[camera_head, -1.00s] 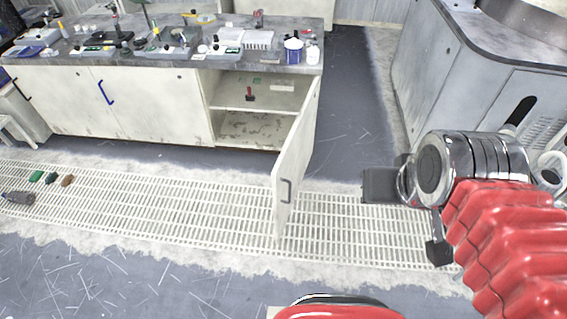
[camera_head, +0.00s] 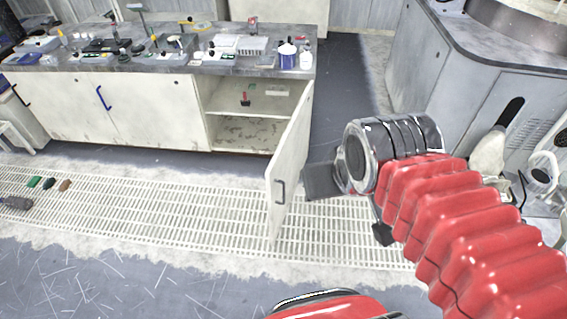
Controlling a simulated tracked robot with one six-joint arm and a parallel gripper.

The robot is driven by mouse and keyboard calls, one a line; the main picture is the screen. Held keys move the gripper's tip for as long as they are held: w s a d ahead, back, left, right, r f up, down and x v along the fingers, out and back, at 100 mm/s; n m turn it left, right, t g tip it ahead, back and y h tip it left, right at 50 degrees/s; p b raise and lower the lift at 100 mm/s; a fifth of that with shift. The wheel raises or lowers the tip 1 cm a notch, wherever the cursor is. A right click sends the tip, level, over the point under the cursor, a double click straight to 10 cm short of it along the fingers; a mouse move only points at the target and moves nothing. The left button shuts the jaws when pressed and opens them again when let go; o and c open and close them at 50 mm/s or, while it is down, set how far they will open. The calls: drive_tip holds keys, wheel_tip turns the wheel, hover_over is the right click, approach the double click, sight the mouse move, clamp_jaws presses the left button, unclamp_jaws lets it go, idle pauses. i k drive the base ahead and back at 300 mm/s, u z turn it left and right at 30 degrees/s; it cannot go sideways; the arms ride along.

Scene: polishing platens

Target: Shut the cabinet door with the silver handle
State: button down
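The cabinet door (camera_head: 290,160) with the grey, silver-looking handle (camera_head: 281,191) stands swung wide open at the right end of the white cabinet. It juts out toward me over the floor grating. The open compartment (camera_head: 245,135) behind it shows a shelf with a small red item on it. My gripper (camera_head: 352,208) is to the right of the door, its two dark fingers spread apart with nothing between them. The left finger appears close to the door's right side; I cannot tell whether it touches.
The worktop (camera_head: 185,67) above carries several tools, trays and a blue-and-white tub. Another cabinet door with a blue handle (camera_head: 104,97) is shut on the left. A grey machine (camera_head: 420,65) stands at the right. Bare floor lies between it and the cabinet.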

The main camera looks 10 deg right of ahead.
sight(282, 175)
drive_tip(key=i, duration=1)
